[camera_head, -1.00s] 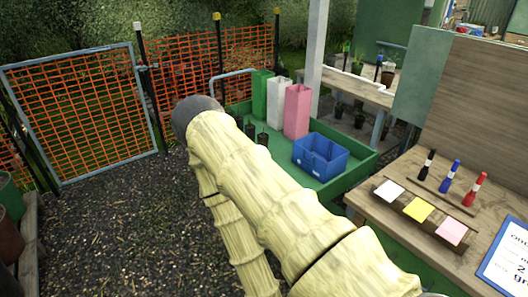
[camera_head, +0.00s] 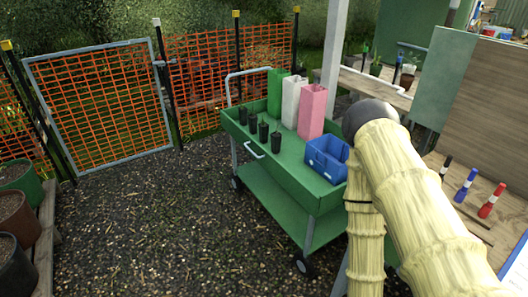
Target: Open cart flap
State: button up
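A green two-level cart (camera_head: 277,166) stands on dark gravel in the middle of the head view. Its near long side is an upright green panel with a pale bar handle (camera_head: 254,150) on it. I take this panel to be the flap, and it looks shut. The cart's top holds small black pots, tall green, white and pink boxes, and a blue crate (camera_head: 326,158). My arm, in a pale ribbed cover, crosses the right side and hides the cart's right end. My gripper cannot be seen.
A wooden bench (camera_head: 465,215) with black, blue and red markers is at the right. An orange mesh gate (camera_head: 105,105) in a grey frame stands at the back left. Soil-filled pots (camera_head: 18,185) line the left edge. Gravel left of the cart is clear.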

aim_at(309, 198)
jog(key=z, duration=0.05)
jog(key=k, duration=0.5)
jog(key=u, duration=1.25)
jog(key=i, duration=0.8)
jog(key=u, duration=0.45)
jog(key=i, duration=0.95)
jog(key=z, duration=0.9)
jog(key=i, duration=0.5)
jog(key=z, duration=0.5)
